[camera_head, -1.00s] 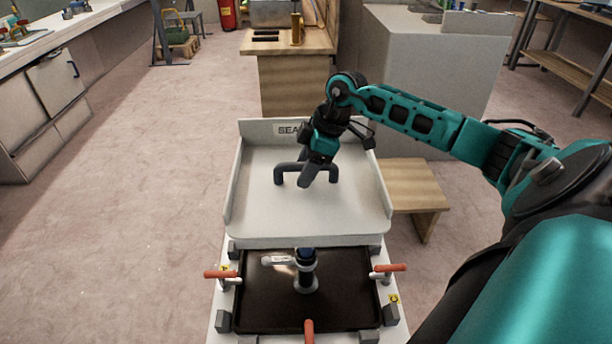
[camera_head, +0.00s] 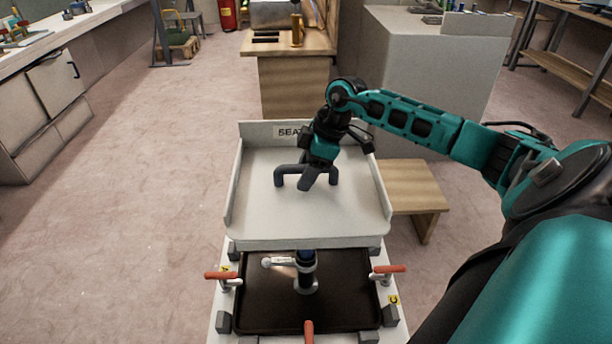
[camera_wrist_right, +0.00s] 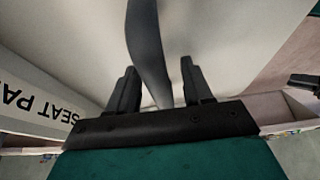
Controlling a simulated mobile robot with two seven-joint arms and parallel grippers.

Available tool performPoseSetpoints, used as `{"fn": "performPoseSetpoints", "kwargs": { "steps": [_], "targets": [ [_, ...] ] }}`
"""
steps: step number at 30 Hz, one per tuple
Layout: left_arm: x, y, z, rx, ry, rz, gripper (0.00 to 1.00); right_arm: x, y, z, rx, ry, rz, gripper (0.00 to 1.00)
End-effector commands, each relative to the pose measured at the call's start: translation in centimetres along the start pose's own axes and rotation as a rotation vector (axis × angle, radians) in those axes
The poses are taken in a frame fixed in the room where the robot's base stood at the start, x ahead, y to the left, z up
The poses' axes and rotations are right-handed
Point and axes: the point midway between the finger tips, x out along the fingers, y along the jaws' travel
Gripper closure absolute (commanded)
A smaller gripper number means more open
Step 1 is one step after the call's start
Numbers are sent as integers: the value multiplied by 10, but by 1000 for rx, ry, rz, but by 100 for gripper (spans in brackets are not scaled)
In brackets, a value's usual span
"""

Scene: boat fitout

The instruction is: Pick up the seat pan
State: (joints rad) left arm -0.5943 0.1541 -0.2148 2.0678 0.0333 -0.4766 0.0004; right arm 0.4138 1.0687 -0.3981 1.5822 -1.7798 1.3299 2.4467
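The pale grey seat pan (camera_head: 258,215) looks like a shallow tray with raised back and side walls. A partly hidden label (camera_head: 288,132) on its back wall begins "SEA"; the right wrist view shows "SEAT PA" on it (camera_wrist_right: 38,104). A dark arched handle (camera_head: 281,177) rises from the pan's middle. My right gripper (camera_head: 310,180) is down at this handle. In the right wrist view its two fingers (camera_wrist_right: 158,88) are apart, with the dark handle bar (camera_wrist_right: 146,45) running between them; gaps show on both sides. My left gripper is not in view.
In front of the pan is a dark plate (camera_head: 258,300) with red-handled clamps (camera_head: 388,269) around it and a dark upright post (camera_head: 306,272). A low wooden stool (camera_head: 415,183) stands right of the pan. A wooden bench (camera_head: 290,80) stands behind. Floor at left is clear.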

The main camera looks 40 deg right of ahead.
Motion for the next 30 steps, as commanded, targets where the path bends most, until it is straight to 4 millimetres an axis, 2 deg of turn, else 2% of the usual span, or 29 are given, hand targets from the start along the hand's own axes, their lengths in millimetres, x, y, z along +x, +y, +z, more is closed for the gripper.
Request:
{"fn": "performPoseSetpoints", "kwargs": {
  "steps": [2, 15, 30],
  "targets": [
    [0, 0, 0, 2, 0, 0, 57, 0, 0, 0, 0, 0, 0, 58],
    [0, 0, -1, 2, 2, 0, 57, 0, 0, 0, 0, 1, 0, 100],
    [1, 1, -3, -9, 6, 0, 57, 0, 0, 0, 0, 1, 0, 100]
  ]
}}
